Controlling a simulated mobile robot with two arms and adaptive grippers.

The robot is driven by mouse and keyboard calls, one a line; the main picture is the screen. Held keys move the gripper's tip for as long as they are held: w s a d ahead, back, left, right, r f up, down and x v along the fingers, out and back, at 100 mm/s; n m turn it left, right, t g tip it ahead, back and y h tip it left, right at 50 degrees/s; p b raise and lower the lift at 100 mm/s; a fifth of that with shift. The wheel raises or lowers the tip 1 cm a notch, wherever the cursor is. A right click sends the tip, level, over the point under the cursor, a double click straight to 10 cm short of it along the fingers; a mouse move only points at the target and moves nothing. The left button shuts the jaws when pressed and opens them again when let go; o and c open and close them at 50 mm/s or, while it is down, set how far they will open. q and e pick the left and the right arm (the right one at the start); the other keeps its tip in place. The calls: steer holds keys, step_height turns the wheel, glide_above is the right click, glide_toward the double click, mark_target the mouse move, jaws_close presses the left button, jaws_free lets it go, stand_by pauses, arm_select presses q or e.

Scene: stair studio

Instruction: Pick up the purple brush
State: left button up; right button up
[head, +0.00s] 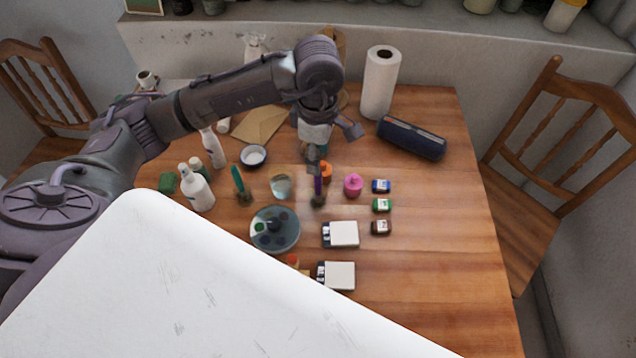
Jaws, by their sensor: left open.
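The purple brush (318,188) stands near the middle of the table, with a purple handle and a dark lower end. My left gripper (316,160) is above it, pointing down, with its fingers close to the top of the handle. The left gripper is open. Its fingers partly hide the brush's upper end, and I cannot tell whether they touch it. A green brush (239,179) stands further left. My right gripper is not in view.
An orange pot (326,171) and a pink bottle (353,185) stand close by on the right. A glass (281,186) is just left. A round palette (290,236) and white boxes (344,235) lie in front. A paper roll (380,84) stands behind. The table's right side is clear.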

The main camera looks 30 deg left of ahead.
mark_target(318, 179)
arm_select(q)
step_height(318, 179, down, 3)
steer(key=shift+r, duration=0.1)
steer(key=f, duration=0.1)
steer(key=f+p, duration=0.2)
steer(key=f, duration=0.1)
steer(key=shift+s+d+f, duration=0.1)
steer(key=shift+s+d, duration=0.05)
steer(key=shift+s, duration=0.1)
steer(key=shift+f, duration=0.55)
jaws_close()
